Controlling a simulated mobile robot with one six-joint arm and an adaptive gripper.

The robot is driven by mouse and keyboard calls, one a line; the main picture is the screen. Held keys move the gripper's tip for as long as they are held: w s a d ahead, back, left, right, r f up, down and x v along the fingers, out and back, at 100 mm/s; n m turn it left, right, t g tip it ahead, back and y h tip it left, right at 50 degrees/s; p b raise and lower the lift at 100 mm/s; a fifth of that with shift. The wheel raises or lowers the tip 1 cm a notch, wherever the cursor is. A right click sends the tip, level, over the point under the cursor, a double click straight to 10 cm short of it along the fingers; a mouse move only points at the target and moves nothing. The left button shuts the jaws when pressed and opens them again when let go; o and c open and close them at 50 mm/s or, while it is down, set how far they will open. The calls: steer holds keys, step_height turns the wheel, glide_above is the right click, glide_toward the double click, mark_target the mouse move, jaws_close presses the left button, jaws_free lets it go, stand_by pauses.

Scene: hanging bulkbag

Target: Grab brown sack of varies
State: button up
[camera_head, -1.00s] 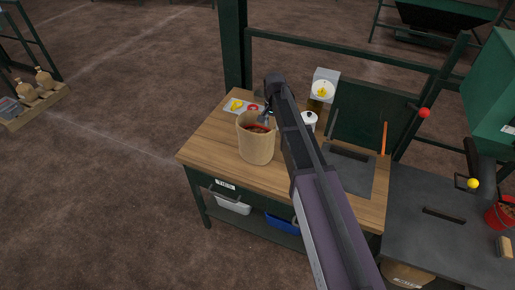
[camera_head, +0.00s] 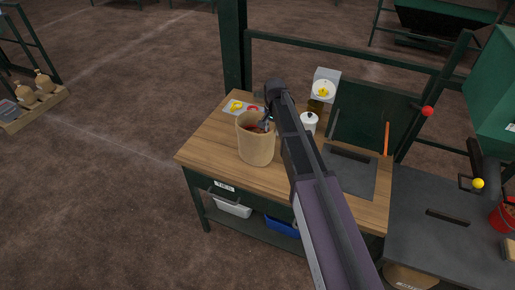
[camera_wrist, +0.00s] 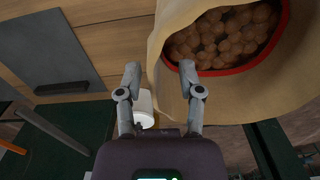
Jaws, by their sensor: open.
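The brown sack (camera_head: 256,147) stands upright and open-topped on the wooden table. In the wrist view the sack (camera_wrist: 245,108) fills the upper right. Its mouth shows a red inner rim and many round brown pieces (camera_wrist: 225,35). My gripper (camera_wrist: 160,72) is open and empty. Its right fingertip overlaps the left edge of the sack's mouth and its left fingertip lies outside, over the table. I cannot tell whether either finger touches the sack. In the head view my gripper (camera_head: 266,122) is at the sack's right rim, partly hidden by my arm.
The wooden table (camera_head: 213,140) also holds a white canister (camera_head: 308,122), a scale with a dial (camera_head: 323,92) and a dark plate (camera_head: 350,170). A dark green panel (camera_head: 362,122) stands at its right back. A grey bench (camera_head: 430,220) adjoins on the right.

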mark_target(272, 143)
steer(key=shift+f+b, duration=1.25)
steer(key=shift+f, duration=0.4)
jaws_close()
